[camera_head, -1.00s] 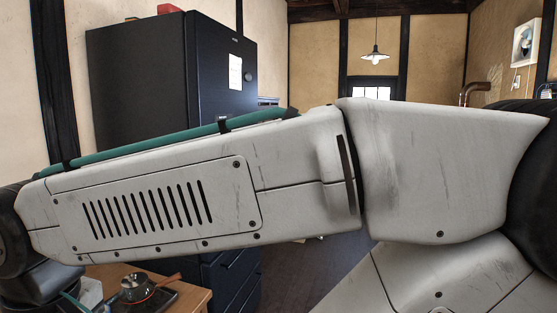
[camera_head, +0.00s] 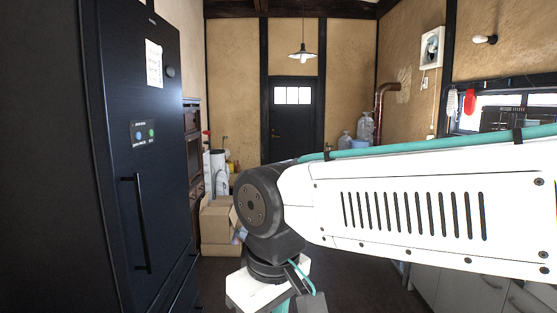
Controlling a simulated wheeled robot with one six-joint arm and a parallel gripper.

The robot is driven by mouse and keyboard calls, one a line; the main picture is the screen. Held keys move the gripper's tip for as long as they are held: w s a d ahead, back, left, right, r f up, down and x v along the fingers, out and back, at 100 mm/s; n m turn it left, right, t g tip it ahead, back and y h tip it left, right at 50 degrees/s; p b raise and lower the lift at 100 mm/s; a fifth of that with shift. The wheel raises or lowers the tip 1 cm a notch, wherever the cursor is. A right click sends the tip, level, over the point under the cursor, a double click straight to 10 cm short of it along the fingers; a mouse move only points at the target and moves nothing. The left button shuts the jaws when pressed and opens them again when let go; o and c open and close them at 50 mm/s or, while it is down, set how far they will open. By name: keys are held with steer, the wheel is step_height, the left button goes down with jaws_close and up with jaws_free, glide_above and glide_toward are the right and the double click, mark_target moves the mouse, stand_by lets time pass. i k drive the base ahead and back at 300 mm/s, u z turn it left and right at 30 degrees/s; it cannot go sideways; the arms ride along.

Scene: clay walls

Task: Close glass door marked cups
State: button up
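No glass door marked cups can be made out in the head view. My white arm with a teal cable crosses the right half of the picture and bends down at a dark wrist joint near the middle. My gripper's fingers are not in view; only the wrist shows at the bottom edge. What lies behind and below my arm is hidden.
A tall black fridge (camera_head: 150,190) stands close on the left. Cardboard boxes (camera_head: 219,222) sit on the floor beyond it. A dark door (camera_head: 292,125) closes the far wall. Grey cabinets (camera_head: 470,290) line the lower right. Dark floor shows between.

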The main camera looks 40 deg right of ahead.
mark_target(193, 146)
steer(key=z, duration=0.8)
steer(key=i, duration=2.25)
steer(key=z, duration=0.2)
steer(key=i, duration=4)
steer(key=u, duration=0.05)
